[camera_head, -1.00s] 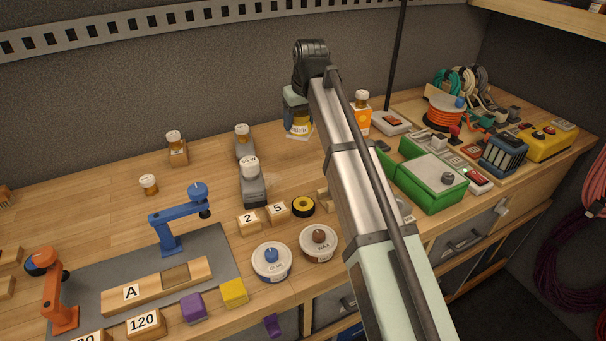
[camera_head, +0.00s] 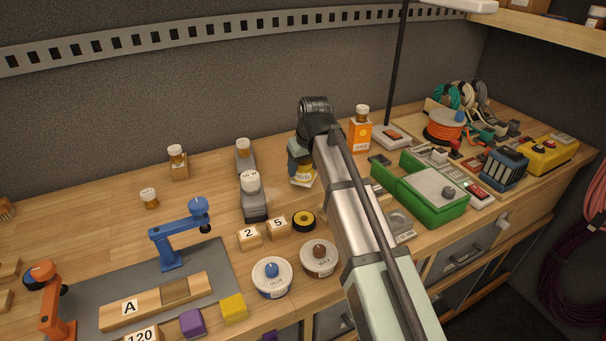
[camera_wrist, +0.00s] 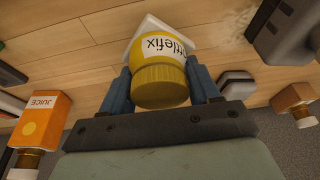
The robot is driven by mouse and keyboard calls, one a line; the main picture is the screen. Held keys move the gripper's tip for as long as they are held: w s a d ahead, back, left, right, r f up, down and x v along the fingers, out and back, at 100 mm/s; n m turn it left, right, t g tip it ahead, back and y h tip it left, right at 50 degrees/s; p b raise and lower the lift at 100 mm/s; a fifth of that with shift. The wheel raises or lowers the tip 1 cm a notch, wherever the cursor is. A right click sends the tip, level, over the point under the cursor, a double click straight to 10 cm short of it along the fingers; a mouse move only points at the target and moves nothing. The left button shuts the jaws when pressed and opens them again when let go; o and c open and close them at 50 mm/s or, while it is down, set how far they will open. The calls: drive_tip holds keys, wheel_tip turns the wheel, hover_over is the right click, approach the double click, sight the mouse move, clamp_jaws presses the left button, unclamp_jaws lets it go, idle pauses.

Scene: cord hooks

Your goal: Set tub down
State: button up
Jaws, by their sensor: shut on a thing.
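A yellow tub (camera_wrist: 165,70) with a ribbed yellow lid and a white label ending in "tlefix" is between my gripper's blue fingers (camera_wrist: 165,88) in the wrist view. A pale square piece (camera_wrist: 150,27) shows at its far end. In the head view the tub (camera_head: 303,170) is partly hidden by my gripper (camera_head: 299,160), which is shut on it. It is over the wooden bench, right of the grey stand with a white-capped bottle. I cannot tell whether its base touches the wood.
An orange juice carton (camera_head: 360,138) stands to the right behind my arm. A grey stand (camera_head: 253,203) is to the left, with number blocks and a yellow-black ring (camera_head: 303,221) in front. Bare wood lies around the tub. The green box (camera_head: 432,190) is farther right.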

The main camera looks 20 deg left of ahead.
sight(303, 174)
drive_tip(key=shift+f, duration=1.5)
drive_tip(key=shift+f, duration=0.15)
drive_tip(key=o, duration=1.1)
drive_tip(key=v, duration=1.2)
